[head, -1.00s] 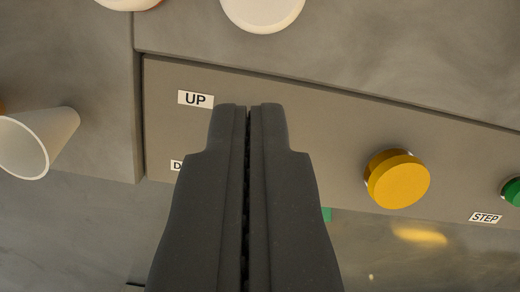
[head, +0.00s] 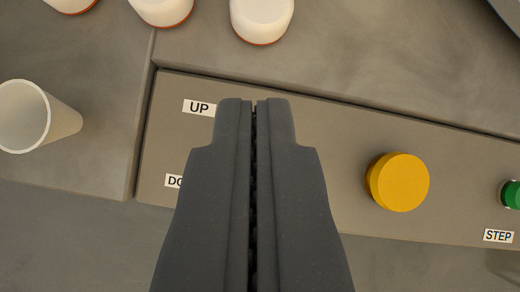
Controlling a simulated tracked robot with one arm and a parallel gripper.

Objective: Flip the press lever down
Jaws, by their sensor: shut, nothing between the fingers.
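My gripper (head: 248,104) is shut and empty, its fingers together in front of the grey panel (head: 330,150). Its fingertips are just right of the UP label (head: 199,108). A second label (head: 173,181), partly covered by the gripper, shows only its first letters, "DO". The press lever is not visible; the gripper hides the panel to the right of both labels. I cannot tell whether the fingers touch anything.
A yellow round button (head: 398,182) is right of my gripper. A green button (head: 512,194) is at the right edge above a STEP label (head: 498,236). A white cup-like tube (head: 38,117) is at left. White, orange-rimmed knobs (head: 262,18) line the top.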

